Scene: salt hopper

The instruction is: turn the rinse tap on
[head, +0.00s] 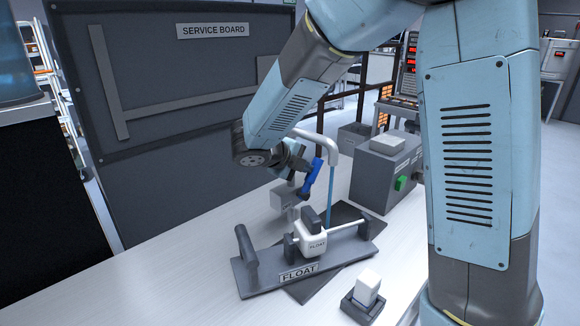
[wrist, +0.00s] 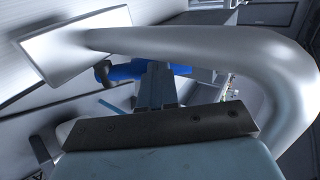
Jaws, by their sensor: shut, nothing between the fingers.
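The rinse tap's pale curved spout (head: 326,139) stands behind the float on the bench. Its thick grey pipe (wrist: 225,48) arches across the wrist view. The blue lever (head: 313,174) is tilted in the head view, and it also shows in the wrist view (wrist: 126,71). A thin blue vertical column (head: 331,196), looking like running water, hangs below the spout's mouth. My gripper (wrist: 156,72) is shut and empty, its fingertips right at the blue lever. I cannot tell whether they touch it. My arm hides part of the tap in the head view.
A white float on a rod (head: 312,240) sits on a dark base labelled FLOAT in front of the tap. A small white block stands in a dark holder (head: 361,308). A grey box with a green button (head: 401,183) is at right. The bench's left front is clear.

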